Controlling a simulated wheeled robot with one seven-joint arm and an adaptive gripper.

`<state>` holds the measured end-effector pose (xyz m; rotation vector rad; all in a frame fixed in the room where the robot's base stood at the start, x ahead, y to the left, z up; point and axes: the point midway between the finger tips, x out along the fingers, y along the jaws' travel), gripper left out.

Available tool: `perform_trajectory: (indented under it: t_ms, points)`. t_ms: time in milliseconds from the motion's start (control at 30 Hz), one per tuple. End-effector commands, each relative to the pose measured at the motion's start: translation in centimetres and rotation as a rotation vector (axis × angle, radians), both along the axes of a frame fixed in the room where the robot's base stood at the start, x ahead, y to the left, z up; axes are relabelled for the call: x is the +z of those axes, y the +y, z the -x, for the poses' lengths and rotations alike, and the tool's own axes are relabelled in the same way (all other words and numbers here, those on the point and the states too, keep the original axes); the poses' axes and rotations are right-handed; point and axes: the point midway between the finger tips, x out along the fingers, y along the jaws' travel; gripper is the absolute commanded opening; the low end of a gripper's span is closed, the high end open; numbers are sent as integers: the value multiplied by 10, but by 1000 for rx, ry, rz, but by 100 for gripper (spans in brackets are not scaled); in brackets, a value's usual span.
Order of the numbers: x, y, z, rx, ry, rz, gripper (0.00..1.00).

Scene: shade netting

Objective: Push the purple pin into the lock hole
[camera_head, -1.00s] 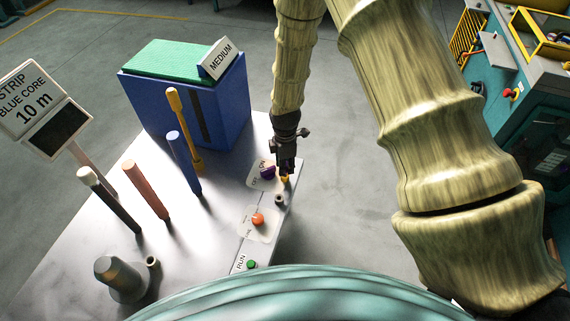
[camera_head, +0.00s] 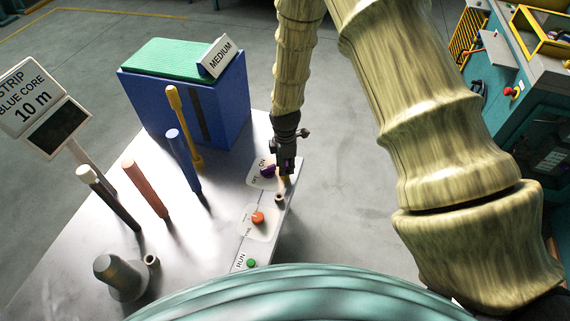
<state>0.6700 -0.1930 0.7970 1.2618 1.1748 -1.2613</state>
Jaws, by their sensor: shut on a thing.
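My gripper (camera_head: 286,168) points down at the right edge of the pale table, beside the ON/OFF panel. It is shut on a small dark purple piece, taken as the purple pin (camera_head: 291,167), mostly hidden by the fingers. A yellowish-brown part shows just under the fingertips; I cannot tell whether the pin touches it or is inside it. A purple knob (camera_head: 268,171) sits on the panel just left of the gripper. A small dark-mouthed collar (camera_head: 279,198) stands just below the gripper in the picture. I cannot tell for sure which opening is the lock hole.
An orange knob (camera_head: 258,218) and a green RUN button (camera_head: 251,263) lie along the table's right side. Several upright rods, including a blue one (camera_head: 183,160), stand left. A blue box (camera_head: 220,110) with a green top is behind. Floor is clear right of the table.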

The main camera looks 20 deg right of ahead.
Motion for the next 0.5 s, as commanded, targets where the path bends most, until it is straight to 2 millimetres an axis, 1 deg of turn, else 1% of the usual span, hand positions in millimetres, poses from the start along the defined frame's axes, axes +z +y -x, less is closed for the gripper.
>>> perform_trajectory:
  t_ms: [500]
  points:
    - [-12, 0, 0, 1, 0, 0, 0]
